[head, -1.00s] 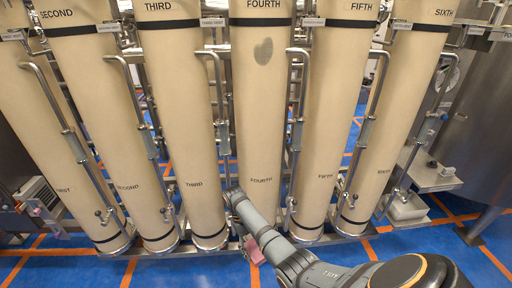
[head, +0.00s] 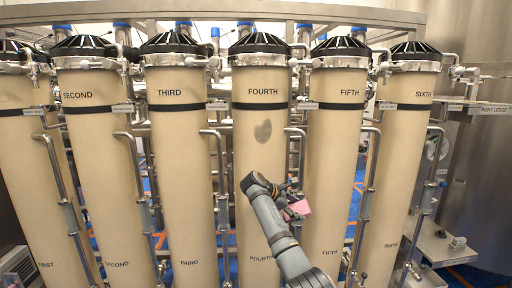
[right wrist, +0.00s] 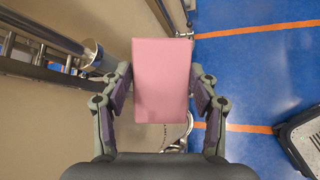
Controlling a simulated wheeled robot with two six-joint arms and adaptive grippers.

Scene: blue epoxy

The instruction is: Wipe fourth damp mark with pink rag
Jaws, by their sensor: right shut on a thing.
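The column labelled FOURTH (head: 262,105) is a tall beige cylinder in the middle of the head view. A grey damp mark (head: 263,131) shows on its upper part, below the black band. My right gripper (head: 292,208) is in front of the column's right side, below the mark and apart from it. It is shut on the pink rag (head: 301,208), a folded pink block that also fills the middle of the right wrist view (right wrist: 162,80), between both fingers. My left gripper is not in view.
Similar columns stand on both sides, including THIRD (head: 182,150) and FIFTH (head: 337,150). Thin metal pipes with valves run between them, one (head: 300,150) close to the right of the mark. A steel tank (head: 480,190) stands at right. The floor is blue with orange lines.

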